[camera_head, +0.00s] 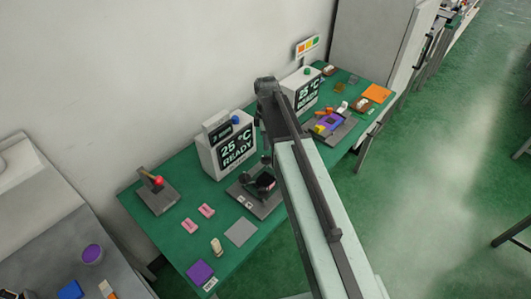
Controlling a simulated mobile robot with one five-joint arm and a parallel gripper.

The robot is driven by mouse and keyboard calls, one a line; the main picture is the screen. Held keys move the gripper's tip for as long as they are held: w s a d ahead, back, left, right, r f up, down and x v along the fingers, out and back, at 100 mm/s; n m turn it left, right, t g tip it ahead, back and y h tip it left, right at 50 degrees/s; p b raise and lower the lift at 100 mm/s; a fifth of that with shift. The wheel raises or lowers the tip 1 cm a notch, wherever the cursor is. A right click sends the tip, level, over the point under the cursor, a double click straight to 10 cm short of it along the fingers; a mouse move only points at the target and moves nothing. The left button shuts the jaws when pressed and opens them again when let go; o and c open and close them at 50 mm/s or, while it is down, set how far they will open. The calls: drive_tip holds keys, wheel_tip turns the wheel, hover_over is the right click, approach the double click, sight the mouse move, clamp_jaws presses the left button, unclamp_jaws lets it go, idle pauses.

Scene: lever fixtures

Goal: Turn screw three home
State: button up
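A white box (212,160) on the green table reads "25 °C READY". It has a blue knob on top and a small sign (220,128) whose wording is too small to read surely. A grey plate (243,199) with a dark clamp-like fixture (264,181) lies in front of it, partly behind my arm. No screw can be made out for certain. My arm reaches up from the lower right and bends down at its far end. My gripper (262,140) is a small dark shape beside the box, mostly hidden; its fingers cannot be made out.
A red-knobbed lever (154,181) stands on a grey plate at left. Pink blocks (206,210), a grey pad (241,232) and a purple block (199,272) lie forward. A second "25 °C READY" box (302,90) and a purple fixture (328,122) are farther right.

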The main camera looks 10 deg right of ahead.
sight(266, 156)
wheel_tip(266, 156, down, 8)
drive_tip(key=b, duration=0.8)
drive_tip(key=shift+s, duration=0.1)
drive_tip(key=shift+r, duration=0.1)
clamp_jaws()
drive_tip(key=shift+a, duration=0.15)
